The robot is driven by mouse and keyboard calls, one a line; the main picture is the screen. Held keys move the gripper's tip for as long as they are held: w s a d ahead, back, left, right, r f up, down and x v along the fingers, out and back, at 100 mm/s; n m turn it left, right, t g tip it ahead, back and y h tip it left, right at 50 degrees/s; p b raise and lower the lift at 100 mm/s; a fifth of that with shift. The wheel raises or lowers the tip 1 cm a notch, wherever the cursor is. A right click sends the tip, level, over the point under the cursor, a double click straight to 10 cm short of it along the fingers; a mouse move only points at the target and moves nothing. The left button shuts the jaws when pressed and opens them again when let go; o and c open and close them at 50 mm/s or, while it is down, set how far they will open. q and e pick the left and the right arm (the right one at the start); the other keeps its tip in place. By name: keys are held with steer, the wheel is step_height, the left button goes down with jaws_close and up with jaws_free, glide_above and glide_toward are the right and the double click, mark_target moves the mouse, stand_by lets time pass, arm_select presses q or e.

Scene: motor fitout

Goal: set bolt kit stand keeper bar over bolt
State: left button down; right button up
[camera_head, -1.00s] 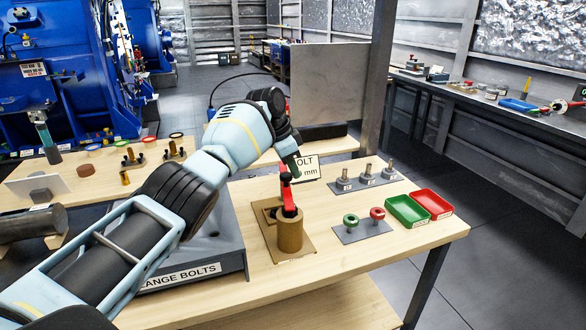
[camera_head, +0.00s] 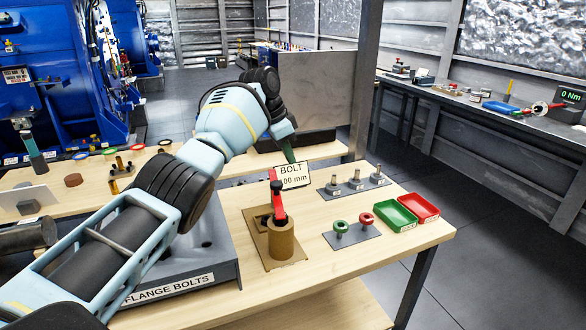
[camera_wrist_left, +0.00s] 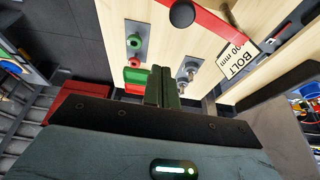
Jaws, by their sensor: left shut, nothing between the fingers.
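The bolt kit stand (camera_head: 281,241) is a brown cylinder on a flat brown base on the wooden bench. Its red keeper bar (camera_head: 279,207), with a black knob, shows above the cylinder; its exact tilt is hard to tell. In the left wrist view the bar (camera_wrist_left: 215,16) crosses the top. A bolt in the stand cannot be made out. My left gripper (camera_head: 290,155) is above and beyond the stand, beside the "BOLT" sign (camera_head: 292,176). In the wrist view its dark green fingers (camera_wrist_left: 162,88) are together and empty, apart from the bar. My right gripper is not in view.
Right of the stand are a small plate with a green and a red knob-like piece (camera_head: 366,220), a rack of upright bolts (camera_head: 355,183), and green (camera_head: 394,215) and red (camera_head: 419,207) trays. A grey "FLANGE BOLTS" box (camera_head: 170,287) stands left. The bench's front right is clear.

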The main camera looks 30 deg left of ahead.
arm_select(q)
steer(key=v, duration=0.3)
steer(key=shift+w+a, duration=0.1)
steer(key=shift+w, duration=0.15)
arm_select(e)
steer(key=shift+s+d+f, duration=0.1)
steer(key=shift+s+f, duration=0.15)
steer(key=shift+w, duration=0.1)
